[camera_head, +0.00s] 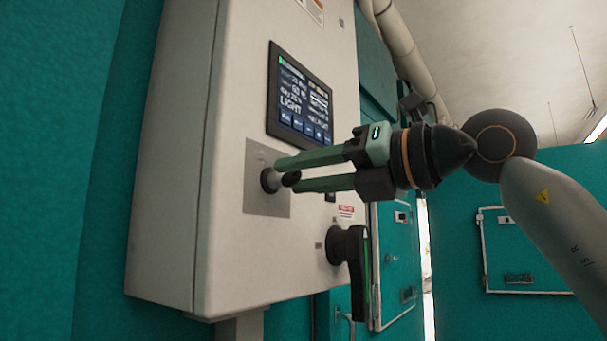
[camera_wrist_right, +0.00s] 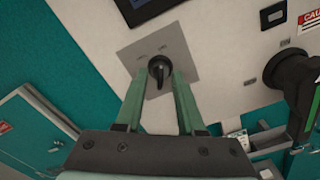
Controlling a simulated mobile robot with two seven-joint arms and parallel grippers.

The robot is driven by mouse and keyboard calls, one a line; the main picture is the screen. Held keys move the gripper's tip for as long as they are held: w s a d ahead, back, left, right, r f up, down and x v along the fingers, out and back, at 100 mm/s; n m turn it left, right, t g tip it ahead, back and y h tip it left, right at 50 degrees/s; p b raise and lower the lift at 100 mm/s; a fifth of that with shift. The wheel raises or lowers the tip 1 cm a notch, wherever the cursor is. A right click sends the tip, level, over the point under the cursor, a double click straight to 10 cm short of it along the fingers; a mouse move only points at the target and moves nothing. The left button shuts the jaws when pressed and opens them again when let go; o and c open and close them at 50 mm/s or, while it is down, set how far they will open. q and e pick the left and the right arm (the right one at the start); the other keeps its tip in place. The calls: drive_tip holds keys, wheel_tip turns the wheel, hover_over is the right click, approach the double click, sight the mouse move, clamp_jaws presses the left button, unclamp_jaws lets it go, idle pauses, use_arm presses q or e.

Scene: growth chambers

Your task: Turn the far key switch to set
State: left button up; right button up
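A black key switch (camera_head: 268,181) with a protruding handle sits on a square grey plate (camera_head: 254,200) on the front of a pale control box. In the right wrist view the key switch (camera_wrist_right: 160,70) shows its handle pointing down the picture. My right gripper (camera_head: 287,174) has green fingers, spread apart, with the tips at the switch. In the right wrist view the gripper (camera_wrist_right: 162,75) has one finger on each side of the handle, with gaps visible beside it. Whether a tip touches the switch's round base cannot be told. My left gripper is not in view.
A lit screen (camera_head: 299,98) is above the switch on the control box (camera_head: 175,200). A large black lever handle (camera_head: 355,270) sticks out below and right of the switch. Teal chambers with a door (camera_head: 525,250) stand behind. A pale pipe (camera_head: 405,45) runs overhead.

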drive_tip(key=shift+f, duration=0.1)
drive_tip(key=shift+s+d, duration=0.2)
drive_tip(key=shift+d, duration=0.1)
use_arm(q)
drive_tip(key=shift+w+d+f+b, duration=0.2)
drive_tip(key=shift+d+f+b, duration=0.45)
drive_tip(key=shift+b, duration=0.5)
use_arm(e)
drive_tip(key=v, duration=1.1)
drive_tip(key=shift+s+d, duration=0.25)
drive_tip(key=shift+d, duration=0.05)
drive_tip(key=shift+w, duration=0.1)
